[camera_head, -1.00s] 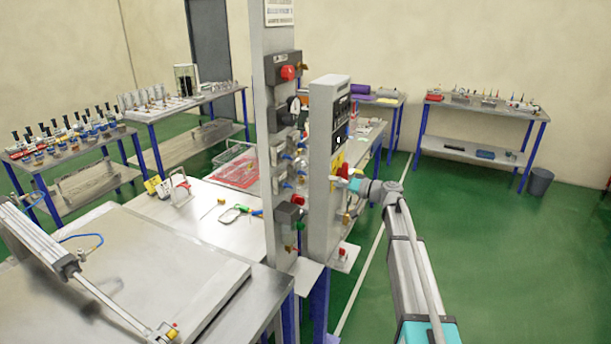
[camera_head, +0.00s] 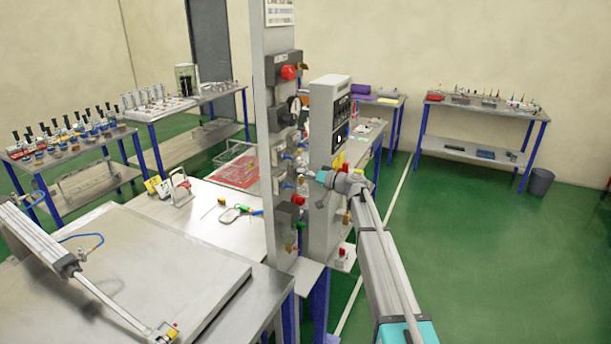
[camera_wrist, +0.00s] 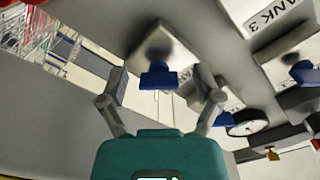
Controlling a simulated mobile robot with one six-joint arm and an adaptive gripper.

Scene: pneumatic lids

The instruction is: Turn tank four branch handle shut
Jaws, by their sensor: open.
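In the wrist view, a blue handle (camera_wrist: 158,76) on a light grey block lies between the fingertips of my open gripper (camera_wrist: 160,86). The jaws stand on either side of it with gaps, not closed on it. No label for this handle is readable, so I cannot confirm that it is tank four's. A "TANK 3" label (camera_wrist: 276,14) is at upper right, with another blue handle (camera_wrist: 304,72) below it. In the head view, my gripper (camera_head: 322,184) is at the grey posts, with small blue handles (camera_head: 288,156) on the left post; the fingers are unclear.
A round gauge (camera_wrist: 243,123) and a brass fitting (camera_wrist: 272,154) are at lower right in the wrist view. The grey panel post (camera_head: 322,230) stands close by my arm. A steel table (camera_head: 170,270) is at left. Green floor is open at right.

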